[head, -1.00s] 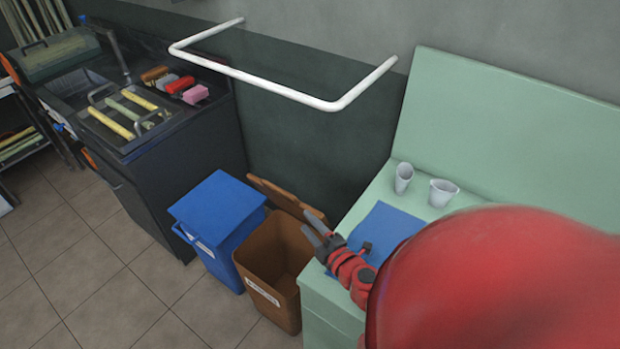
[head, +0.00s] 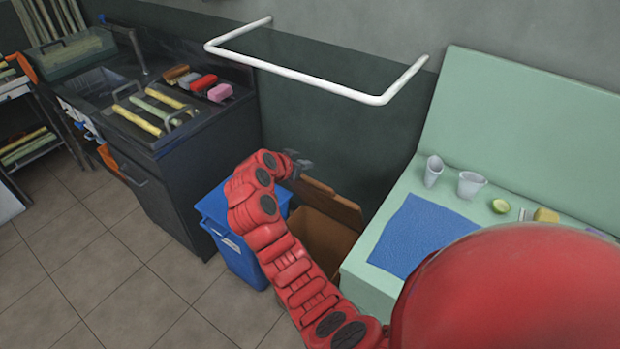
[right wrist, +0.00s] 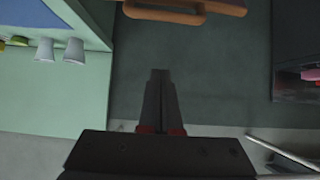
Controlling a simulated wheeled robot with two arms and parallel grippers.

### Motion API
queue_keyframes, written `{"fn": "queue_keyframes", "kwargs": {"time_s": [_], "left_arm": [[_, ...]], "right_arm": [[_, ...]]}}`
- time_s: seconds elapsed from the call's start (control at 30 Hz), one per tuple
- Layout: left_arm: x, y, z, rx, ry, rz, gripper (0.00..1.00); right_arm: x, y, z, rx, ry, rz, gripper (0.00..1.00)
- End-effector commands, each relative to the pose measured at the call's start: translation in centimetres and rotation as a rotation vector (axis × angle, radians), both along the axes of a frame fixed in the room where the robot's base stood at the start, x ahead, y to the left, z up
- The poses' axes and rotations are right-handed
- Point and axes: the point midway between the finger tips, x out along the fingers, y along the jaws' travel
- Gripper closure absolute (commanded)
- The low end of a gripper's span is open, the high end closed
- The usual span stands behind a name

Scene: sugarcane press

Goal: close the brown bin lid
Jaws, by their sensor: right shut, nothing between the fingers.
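The brown bin (head: 318,240) stands between the blue bin and the green counter, its near side largely hidden by my right arm. Its brown lid (head: 330,203) is open, tilted up at the back of the bin by the dark wall. My right gripper (head: 306,164) is shut and empty, just above the lid's upper left end. In the right wrist view the shut fingers (right wrist: 160,75) point toward the lid's brown edge (right wrist: 190,13) at the top, with a gap between. My left gripper is not in view.
A blue bin (head: 238,250) with a closed lid stands left of the brown bin, partly behind my arm. A white rail (head: 300,76) juts from the wall above. The green counter (head: 372,287) on the right holds a blue mat (head: 420,235) and cups (head: 471,184).

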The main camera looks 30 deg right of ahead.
Motion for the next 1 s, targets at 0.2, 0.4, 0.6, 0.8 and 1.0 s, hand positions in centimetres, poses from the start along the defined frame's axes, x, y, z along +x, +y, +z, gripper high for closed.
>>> {"fn": "queue_keyframes", "kwargs": {"time_s": [0.2, 0.4, 0.6, 0.8, 1.0], "left_arm": [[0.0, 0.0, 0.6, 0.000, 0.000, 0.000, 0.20], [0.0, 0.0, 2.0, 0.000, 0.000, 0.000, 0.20], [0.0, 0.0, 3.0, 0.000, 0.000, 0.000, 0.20], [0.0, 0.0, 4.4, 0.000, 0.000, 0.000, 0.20], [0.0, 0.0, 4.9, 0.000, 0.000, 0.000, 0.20]], "right_arm": [[0.4, -0.5, -0.9, 0.022, 0.010, -0.014, 1.00], [1.5, -3.6, -3.1, 0.021, 0.012, -0.013, 1.00], [2.8, -6.3, -5.0, 0.019, 0.007, -0.011, 1.00], [2.4, -5.2, -7.0, 0.020, 0.007, -0.004, 1.00], [2.0, -4.0, -8.0, 0.018, 0.004, -0.006, 1.00]]}}
